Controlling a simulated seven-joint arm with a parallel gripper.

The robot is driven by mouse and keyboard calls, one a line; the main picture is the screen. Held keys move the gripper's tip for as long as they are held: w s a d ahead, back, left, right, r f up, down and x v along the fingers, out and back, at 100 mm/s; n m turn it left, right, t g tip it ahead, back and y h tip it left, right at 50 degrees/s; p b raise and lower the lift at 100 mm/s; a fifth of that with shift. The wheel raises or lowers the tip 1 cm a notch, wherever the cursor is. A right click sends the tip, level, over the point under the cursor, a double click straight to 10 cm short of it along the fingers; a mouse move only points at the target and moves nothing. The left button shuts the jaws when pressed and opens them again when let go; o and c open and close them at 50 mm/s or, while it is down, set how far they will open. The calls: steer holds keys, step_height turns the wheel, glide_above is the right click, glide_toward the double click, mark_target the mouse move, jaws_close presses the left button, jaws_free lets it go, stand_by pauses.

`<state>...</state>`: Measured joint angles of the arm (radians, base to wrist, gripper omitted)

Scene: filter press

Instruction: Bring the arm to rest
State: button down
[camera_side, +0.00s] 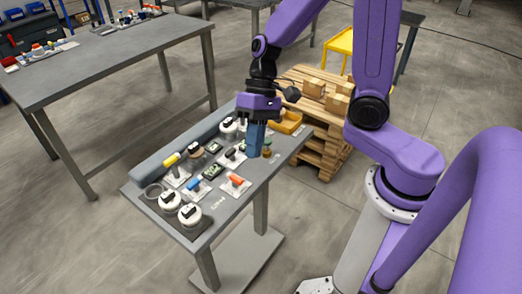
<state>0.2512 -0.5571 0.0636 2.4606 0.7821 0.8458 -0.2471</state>
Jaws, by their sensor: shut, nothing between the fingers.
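My gripper (255,148), with blue fingers under a purple and black wrist, hangs pointing down over the grey work table (227,211). Its fingers are shut with nothing between them. They hide part of the table's contents behind them. From this view I cannot tell the exact height of the fingertips above the table top. My purple arm reaches in from the right side of the picture.
The table holds white round pieces (190,214), a yellow-handled tool (172,160), an orange-handled one (236,180) and a yellow tray (287,122). Behind stands a pallet (322,152) with cardboard boxes (337,104). A larger grey table (110,62) stands left. Open floor lies between.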

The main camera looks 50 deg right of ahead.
steer(key=s+d+r+n+t+h, duration=0.1)
steer(key=s+d+n+h, duration=0.1)
steer(key=s+d+n, duration=0.2)
steer(key=s+d+r+n+t+h, duration=0.1)
steer(key=s+d+r+n+h, duration=0.1)
steer(key=s+n, duration=0.7)
steer(key=shift+s+d+r+t+h, duration=0.25)
steer(key=shift+s+d+t+h, duration=0.15)
steer(key=shift+d+h, duration=0.4)
